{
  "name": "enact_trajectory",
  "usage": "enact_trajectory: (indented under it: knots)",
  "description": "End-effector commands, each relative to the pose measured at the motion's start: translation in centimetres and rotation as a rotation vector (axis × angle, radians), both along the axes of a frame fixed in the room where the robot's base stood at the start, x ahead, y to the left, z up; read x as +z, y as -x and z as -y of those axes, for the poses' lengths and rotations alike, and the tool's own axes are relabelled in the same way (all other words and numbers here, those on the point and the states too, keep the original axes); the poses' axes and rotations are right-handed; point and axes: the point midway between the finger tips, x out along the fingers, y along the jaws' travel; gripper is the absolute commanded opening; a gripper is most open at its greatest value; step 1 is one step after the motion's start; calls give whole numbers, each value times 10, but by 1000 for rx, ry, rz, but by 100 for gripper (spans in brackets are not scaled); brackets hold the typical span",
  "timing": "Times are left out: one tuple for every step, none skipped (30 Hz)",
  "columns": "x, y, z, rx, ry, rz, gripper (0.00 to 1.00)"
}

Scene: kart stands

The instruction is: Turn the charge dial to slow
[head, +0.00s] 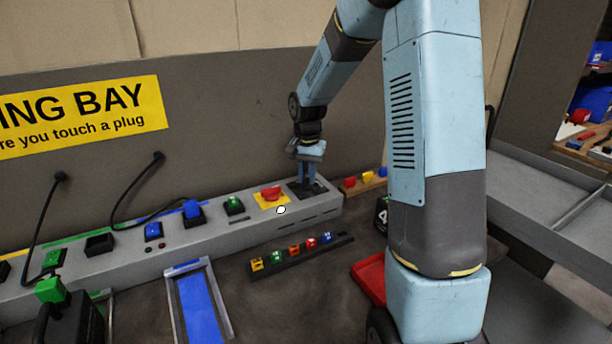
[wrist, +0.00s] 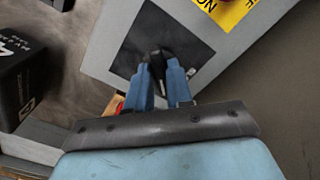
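The charge dial is a black knob (wrist: 158,58) on a dark square panel (wrist: 132,50) at the right end of the grey console, seen in the wrist view. In the head view the same panel (head: 322,190) is partly covered by my gripper (head: 307,183). My gripper (wrist: 159,68) points down at the panel, with one blue finger on each side of the knob. The fingers appear to touch the knob and be shut on it. The dial's markings are mostly hidden; a small pale mark (wrist: 191,72) shows beside the right finger.
A red button on a yellow plate (head: 271,197) sits just left of the panel. Green and blue plugs and sockets (head: 193,212) line the console (head: 130,258). A rack of coloured blocks (head: 295,252), a red tray (head: 370,277) and a black box (wrist: 18,80) stand near.

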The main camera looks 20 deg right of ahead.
Motion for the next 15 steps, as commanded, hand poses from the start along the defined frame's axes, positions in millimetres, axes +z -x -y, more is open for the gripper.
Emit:
enact_trajectory:
  knots:
    - [0, 0, 0, 0, 0, 0, 15]
    - [0, 0, 0, 0, 0, 0, 13]
    - [0, 0, 0, 0, 0, 0, 9]
    - [0, 0, 0, 0, 0, 0, 6]
    - [0, 0, 0, 0, 0, 0, 3]
    - [0, 0, 0, 0, 0, 0, 0]
    - [0, 0, 0, 0, 0, 0, 0]
    - [0, 0, 0, 0, 0, 0, 0]
    - [0, 0, 0, 1, 0, 0, 0]
    - [0, 0, 0, 1, 0, 0, 0]
    - [0, 0, 0, 1, 0, 0, 0]
    - [0, 0, -5, 1, 0, 0, 0]
    - [0, 0, -3, 1, 0, 0, 0]
    - [0, 0, -2, 2, 0, 0, 0]
    - [0, 0, -2, 5, -1, 1, 0]
